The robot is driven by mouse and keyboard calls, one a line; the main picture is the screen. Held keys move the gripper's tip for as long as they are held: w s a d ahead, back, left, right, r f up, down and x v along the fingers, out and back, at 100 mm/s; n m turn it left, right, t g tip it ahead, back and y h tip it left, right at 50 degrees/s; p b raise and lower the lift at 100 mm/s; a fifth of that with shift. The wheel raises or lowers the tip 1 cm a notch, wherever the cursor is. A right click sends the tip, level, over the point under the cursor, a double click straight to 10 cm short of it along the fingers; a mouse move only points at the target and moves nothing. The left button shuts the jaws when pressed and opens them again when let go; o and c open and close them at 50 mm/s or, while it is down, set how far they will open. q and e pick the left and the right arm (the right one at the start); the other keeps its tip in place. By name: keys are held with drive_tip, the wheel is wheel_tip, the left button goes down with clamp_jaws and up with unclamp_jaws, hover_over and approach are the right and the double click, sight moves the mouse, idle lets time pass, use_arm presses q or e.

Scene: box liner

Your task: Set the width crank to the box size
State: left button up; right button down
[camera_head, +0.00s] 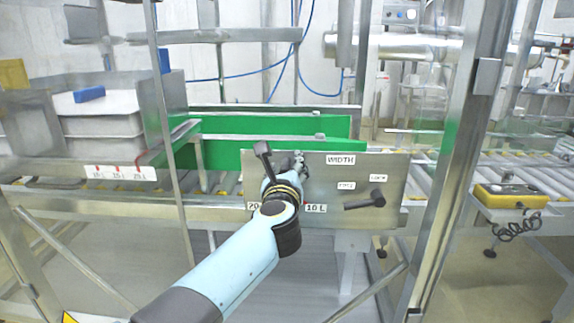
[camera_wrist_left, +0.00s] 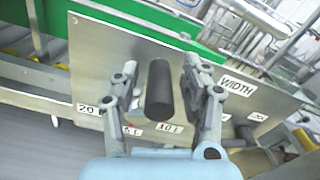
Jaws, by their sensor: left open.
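The width crank's black handle (camera_wrist_left: 159,90) points toward the camera in the left wrist view. My left gripper (camera_wrist_left: 165,85) is open, with one finger on each side of the handle and a visible gap at both sides. In the head view my left gripper (camera_head: 298,163) is at the metal panel (camera_head: 340,176), below and left of the WIDTH label (camera_head: 340,160); the crank is mostly hidden there. Scale labels 20 L (camera_wrist_left: 88,109) and 10 L (camera_wrist_left: 169,127) show, with a partly covered one between them. My right gripper is not in view.
A black-handled lever (camera_head: 377,197) with small labels is on the panel's right. Green guide rails (camera_head: 265,153) run behind it. A grey-white crate (camera_head: 102,130) with a blue item stands left. A yellow control box (camera_head: 510,195) is right. Metal posts stand on both sides.

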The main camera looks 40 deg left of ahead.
use_arm(q)
drive_tip(key=shift+w+a, duration=0.4)
drive_tip(key=shift+w, duration=0.2)
clamp_jaws()
